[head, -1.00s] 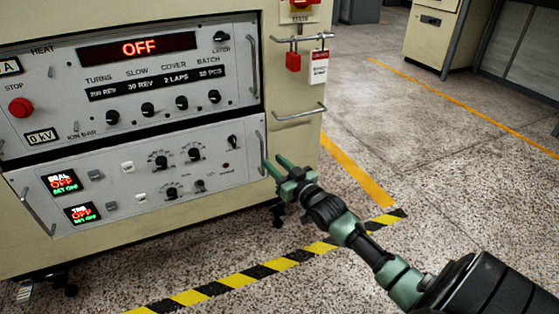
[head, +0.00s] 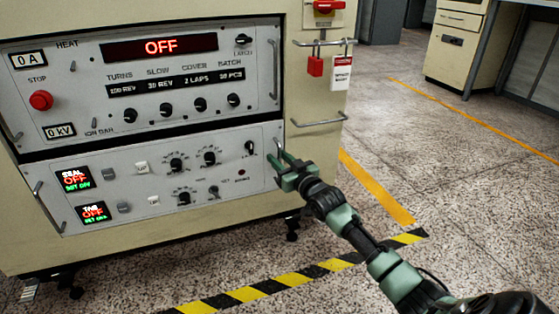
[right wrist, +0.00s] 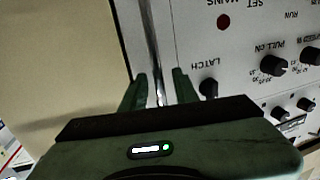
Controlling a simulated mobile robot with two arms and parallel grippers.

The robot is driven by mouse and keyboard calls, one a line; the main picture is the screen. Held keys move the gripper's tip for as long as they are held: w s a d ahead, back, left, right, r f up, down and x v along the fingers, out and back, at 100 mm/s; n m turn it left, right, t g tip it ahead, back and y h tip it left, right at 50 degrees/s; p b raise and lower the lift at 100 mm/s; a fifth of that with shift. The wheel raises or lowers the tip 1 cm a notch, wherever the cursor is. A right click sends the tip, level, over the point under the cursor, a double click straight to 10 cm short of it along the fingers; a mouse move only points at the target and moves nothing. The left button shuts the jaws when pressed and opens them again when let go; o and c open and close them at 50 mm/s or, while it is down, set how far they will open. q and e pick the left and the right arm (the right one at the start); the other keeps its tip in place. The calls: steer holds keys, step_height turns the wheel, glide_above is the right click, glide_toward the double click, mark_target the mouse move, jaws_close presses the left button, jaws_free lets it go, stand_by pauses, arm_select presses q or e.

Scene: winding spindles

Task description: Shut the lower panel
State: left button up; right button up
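The lower panel (head: 225,212) is a grey instrument front with knobs and two red-and-green displays, below the upper panel in the cream cabinet. A dark gap runs along its top edge. I cannot tell exactly how far it stands out. It has a left metal handle (head: 47,207) and a right metal handle (right wrist: 153,60). My right gripper (head: 277,156) is at the right handle. In the right wrist view its green fingers (right wrist: 158,80) are open on either side of the handle, with small gaps visible. My left gripper is not in view.
The upper panel (head: 200,122) with a red OFF display is above. A cabinet side rail (head: 320,122), a red padlock (head: 315,66) and a white tag (head: 341,72) are to the right of the gripper. Striped floor tape (head: 290,280) lies in front. Open floor extends right.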

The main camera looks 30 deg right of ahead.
jaws_close()
stand_by(1.2)
